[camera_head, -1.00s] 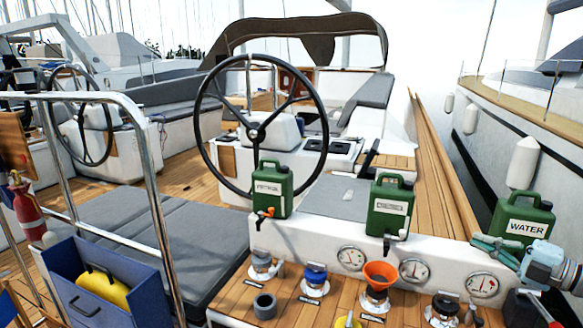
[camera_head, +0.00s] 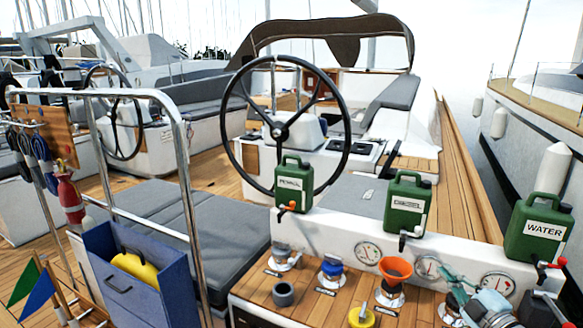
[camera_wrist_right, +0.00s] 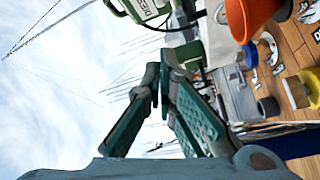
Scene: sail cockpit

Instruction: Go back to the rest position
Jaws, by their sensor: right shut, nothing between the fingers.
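My right gripper (camera_head: 450,276) is low at the right of the head view, in front of the gauge panel and above the wooden shelf. Its green fingers are shut and empty, and they also show in the right wrist view (camera_wrist_right: 163,78). My left gripper is in neither view. Green cans marked petrol (camera_head: 294,184), diesel (camera_head: 407,209) and water (camera_head: 540,226) stand along the white ledge. The right gripper is apart from the water can, to its lower left. An orange funnel (camera_head: 395,269) stands in a deck filler and also shows in the right wrist view (camera_wrist_right: 251,14).
The wooden shelf (camera_head: 254,284) holds a blue cap (camera_head: 332,267), a grey ring (camera_head: 284,294) and a yellow cap (camera_head: 361,317). A steering wheel (camera_head: 281,131) stands behind the cans. A steel rail (camera_head: 185,180) and a blue box (camera_head: 130,290) with a yellow thing are at left.

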